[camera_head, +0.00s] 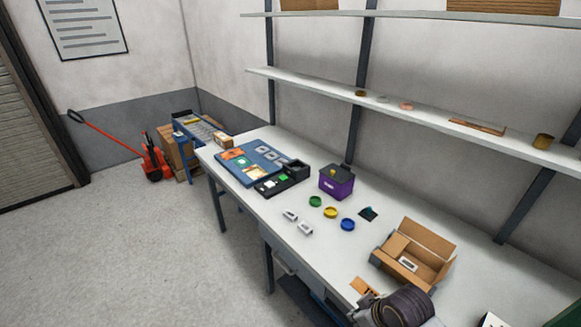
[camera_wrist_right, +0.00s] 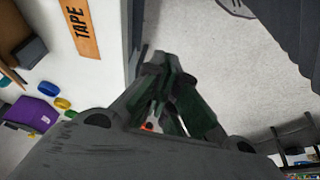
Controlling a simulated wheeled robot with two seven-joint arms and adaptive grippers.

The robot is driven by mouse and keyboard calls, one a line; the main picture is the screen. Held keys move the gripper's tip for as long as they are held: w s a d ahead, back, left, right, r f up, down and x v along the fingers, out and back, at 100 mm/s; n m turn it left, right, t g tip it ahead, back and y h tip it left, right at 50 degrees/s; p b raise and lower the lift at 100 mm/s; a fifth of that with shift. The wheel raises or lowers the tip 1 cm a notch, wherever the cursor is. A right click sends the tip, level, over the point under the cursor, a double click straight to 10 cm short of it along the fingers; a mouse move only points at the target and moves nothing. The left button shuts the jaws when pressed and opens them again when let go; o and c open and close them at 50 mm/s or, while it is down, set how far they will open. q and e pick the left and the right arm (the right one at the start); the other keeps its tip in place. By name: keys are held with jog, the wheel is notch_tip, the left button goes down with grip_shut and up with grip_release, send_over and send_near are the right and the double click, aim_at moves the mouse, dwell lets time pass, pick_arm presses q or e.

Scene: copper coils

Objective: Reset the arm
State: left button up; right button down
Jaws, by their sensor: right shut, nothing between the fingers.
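My right gripper (camera_wrist_right: 160,62) fills the middle of the right wrist view. Its dark fingers are closed together with nothing held. They are over the edge of the white table, with floor to their right. In the head view my dark right arm shows at the bottom, over the table's front edge. Its fingers cannot be made out clearly there. My left arm and gripper are not in view.
An orange TAPE label (camera_wrist_right: 82,28) lies near the gripper. The white table (camera_head: 335,265) holds an open cardboard box (camera_head: 425,237), a purple box (camera_head: 336,183), coloured rings and a blue board (camera_head: 277,153). A shelf (camera_head: 450,113) with small rings hangs above.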

jog(key=shift+s+d+m+h, duration=1)
jog(key=shift+s+d+m, duration=1.2)
jog(key=shift+s+m, duration=0.3)
notch_tip(320, 180, down, 35)
jog(key=s+g+b, duration=0.1)
jog(key=s+b, duration=0.1)
jog(key=s, duration=0.1)
jog(key=s+d+f+b, duration=0.1)
jog(key=s+d+f, duration=0.1)
jog(key=s+f, duration=0.8)
jog(key=s+d+f+g+b, duration=0.1)
jog(key=s+d+f, duration=0.1)
jog(key=s+f, duration=0.9)
jog(key=shift+s+f+g, duration=0.2)
jog(key=shift+s+g, duration=0.1)
jog(key=shift+s, duration=0.05)
jog(key=shift+s+d, duration=0.1)
